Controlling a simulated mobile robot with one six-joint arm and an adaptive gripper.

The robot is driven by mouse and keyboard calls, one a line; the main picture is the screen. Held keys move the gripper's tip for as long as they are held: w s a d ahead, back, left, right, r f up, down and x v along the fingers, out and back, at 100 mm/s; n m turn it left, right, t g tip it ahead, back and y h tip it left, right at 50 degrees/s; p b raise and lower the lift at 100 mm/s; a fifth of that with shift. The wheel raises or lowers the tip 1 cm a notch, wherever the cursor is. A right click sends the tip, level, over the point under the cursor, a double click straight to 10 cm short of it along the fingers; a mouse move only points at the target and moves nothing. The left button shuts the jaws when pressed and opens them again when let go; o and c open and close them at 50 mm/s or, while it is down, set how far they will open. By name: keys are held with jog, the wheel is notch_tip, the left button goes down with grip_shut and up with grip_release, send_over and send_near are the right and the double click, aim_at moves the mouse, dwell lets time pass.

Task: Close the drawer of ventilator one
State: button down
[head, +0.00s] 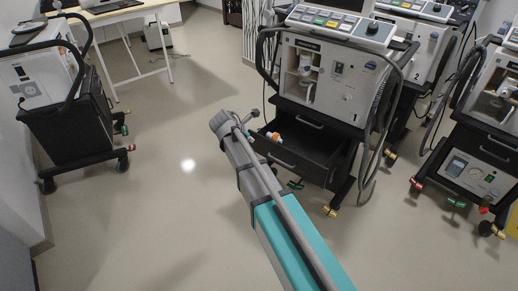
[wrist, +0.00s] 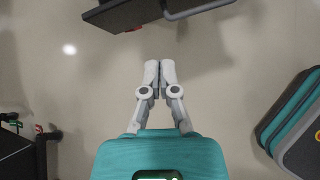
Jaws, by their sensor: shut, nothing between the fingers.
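Ventilator one (head: 322,90), marked "1", stands on a dark cart in the head view. The cart's drawer (head: 284,157) is pulled open toward the lower left, with a grey handle on its front. A small orange and white item (head: 273,136) shows inside it. My arm crosses in front, and its far end is close to the drawer's left side in the picture; I cannot tell whether they touch. My gripper (wrist: 159,63) shows in the wrist view, fingers together and empty above bare floor. I cannot make it out in the head view.
In the wrist view a dark edge with a grey bar (wrist: 200,8) lies beyond the fingertips. Ventilator two (head: 413,52) and another ventilator cart (head: 480,165) stand to the right. A dark cart (head: 70,120) stands at left. Floor between is clear.

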aim_at(262, 140)
jog(key=w+a+f+n+b, duration=0.1)
jog(key=w+a+f+n+t+b, duration=0.1)
jog(key=a+n, duration=0.1)
jog(key=shift+w+f, duration=0.25)
jog(key=shift+w, duration=0.05)
jog(key=shift+f, duration=0.1)
jog(key=b+x, duration=0.2)
jog(key=x, duration=0.1)
jog(key=r+b+x, duration=0.1)
jog(key=b+x, duration=0.2)
jog(key=x, duration=0.1)
jog(key=w+d+b+x, duration=0.1)
jog(key=b+x, duration=0.1)
jog(key=x, duration=0.2)
jog(key=shift+w, duration=0.1)
jog(key=shift+w+d, duration=0.6)
jog(key=shift+d, duration=0.05)
jog(key=shift+w, duration=0.1)
